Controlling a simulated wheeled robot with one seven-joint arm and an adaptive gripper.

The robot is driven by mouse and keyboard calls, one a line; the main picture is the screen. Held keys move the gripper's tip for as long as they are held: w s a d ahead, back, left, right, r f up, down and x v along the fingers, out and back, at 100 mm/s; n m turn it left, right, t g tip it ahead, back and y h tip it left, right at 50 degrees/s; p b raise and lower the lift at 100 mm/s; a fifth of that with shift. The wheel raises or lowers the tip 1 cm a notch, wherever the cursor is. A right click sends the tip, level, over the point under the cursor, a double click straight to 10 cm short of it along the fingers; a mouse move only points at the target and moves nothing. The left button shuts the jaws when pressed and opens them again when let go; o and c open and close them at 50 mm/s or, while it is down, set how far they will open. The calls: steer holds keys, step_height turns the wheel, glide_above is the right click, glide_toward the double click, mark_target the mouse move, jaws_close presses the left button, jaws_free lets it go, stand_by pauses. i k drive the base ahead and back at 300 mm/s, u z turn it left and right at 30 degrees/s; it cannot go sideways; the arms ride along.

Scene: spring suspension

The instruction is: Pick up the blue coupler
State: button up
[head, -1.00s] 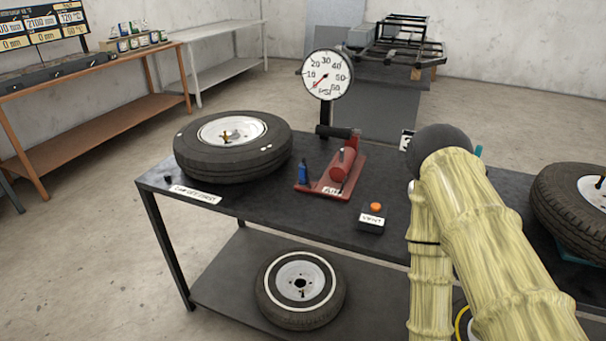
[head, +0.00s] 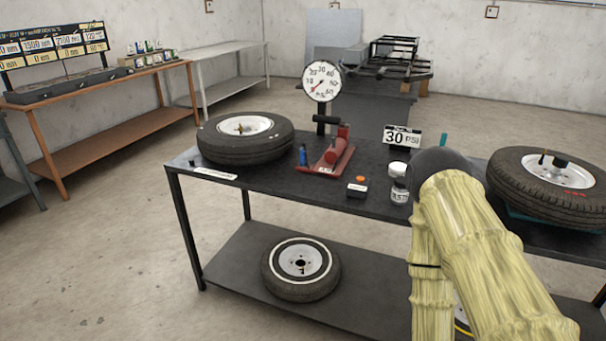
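The blue coupler (head: 303,155) is a small upright blue piece with a dark top. It stands on the black workbench (head: 270,190), at the left edge of the red pump base (head: 322,169), just right of the left tyre. I cannot tell whether it touches the base. My arm, in a pale yellow cover, rises at the right of the head view and ends in a dark rounded part. My gripper's fingers do not show. The arm is to the right of the coupler, with the pump and a small button box between them in the picture.
A tyre (head: 245,140) lies left on the bench, another (head: 545,185) right. A round gauge (head: 321,81) stands behind the pump. The button box (head: 357,188), a 30 PSI sign (head: 402,137) and a jar (head: 399,192) are near my arm. A smaller tyre (head: 300,270) lies on the lower shelf.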

mark_target(302, 160)
steer(key=z, duration=0.85)
steer(key=k, duration=0.1)
steer(key=u, duration=2)
steer(key=i, duration=1.45)
steer(key=z, duration=0.55)
